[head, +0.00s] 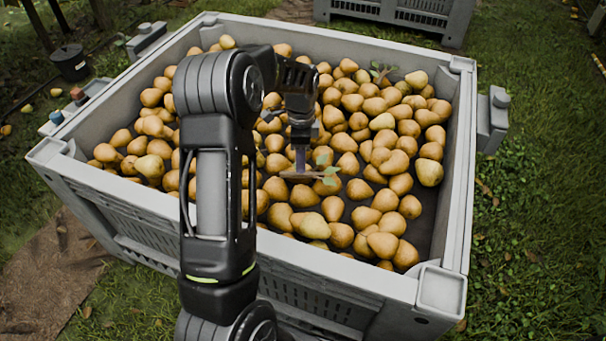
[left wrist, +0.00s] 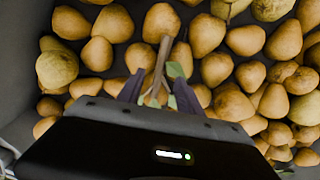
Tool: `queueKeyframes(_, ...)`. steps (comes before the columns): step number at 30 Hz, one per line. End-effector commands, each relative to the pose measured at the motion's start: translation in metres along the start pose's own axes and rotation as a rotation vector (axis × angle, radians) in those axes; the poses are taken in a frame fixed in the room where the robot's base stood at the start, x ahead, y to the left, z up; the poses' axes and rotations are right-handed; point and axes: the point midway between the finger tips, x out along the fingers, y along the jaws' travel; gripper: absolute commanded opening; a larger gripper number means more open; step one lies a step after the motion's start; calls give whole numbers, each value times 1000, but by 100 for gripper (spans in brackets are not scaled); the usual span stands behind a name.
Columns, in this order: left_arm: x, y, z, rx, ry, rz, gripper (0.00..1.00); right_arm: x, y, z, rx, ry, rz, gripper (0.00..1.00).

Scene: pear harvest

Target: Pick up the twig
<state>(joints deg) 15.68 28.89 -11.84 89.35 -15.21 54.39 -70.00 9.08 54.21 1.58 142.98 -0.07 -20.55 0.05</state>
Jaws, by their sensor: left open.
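A brown twig (head: 312,174) with a few green leaves lies on the pears in the large grey crate (head: 458,190). My left gripper (head: 301,160) is above the pears, pointing down at the twig. In the left wrist view the twig (left wrist: 162,58) runs lengthwise between the two spread fingers of the left gripper (left wrist: 158,90). The fingers are open, one on each side of it, and I see no grip on it. The twig's near end and some leaves are partly hidden by the gripper body. My right gripper is not in view.
Many yellow-brown pears (head: 385,140) fill the crate around the twig. A second leafy sprig (head: 381,73) lies near the crate's far side. The crate walls rise around the pears. Another grey crate (head: 400,14) stands behind on the grass.

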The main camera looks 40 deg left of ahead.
Motion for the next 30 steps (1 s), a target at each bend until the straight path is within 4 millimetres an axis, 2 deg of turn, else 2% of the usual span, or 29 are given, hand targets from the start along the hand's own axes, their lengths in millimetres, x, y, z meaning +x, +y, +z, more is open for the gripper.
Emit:
queueKeyframes(5, 12, 0, -1, 0, 0, 1, 42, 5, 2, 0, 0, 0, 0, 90)
queueKeyframes(9, 34, 0, -2, 1, -1, 2, 42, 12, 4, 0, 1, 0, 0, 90)
queueKeyframes(14, 51, 0, -2, 1, 0, 1, 42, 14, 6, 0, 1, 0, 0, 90)
queueKeyframes(30, 52, 0, -2, 0, 0, 0, 42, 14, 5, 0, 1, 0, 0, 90)
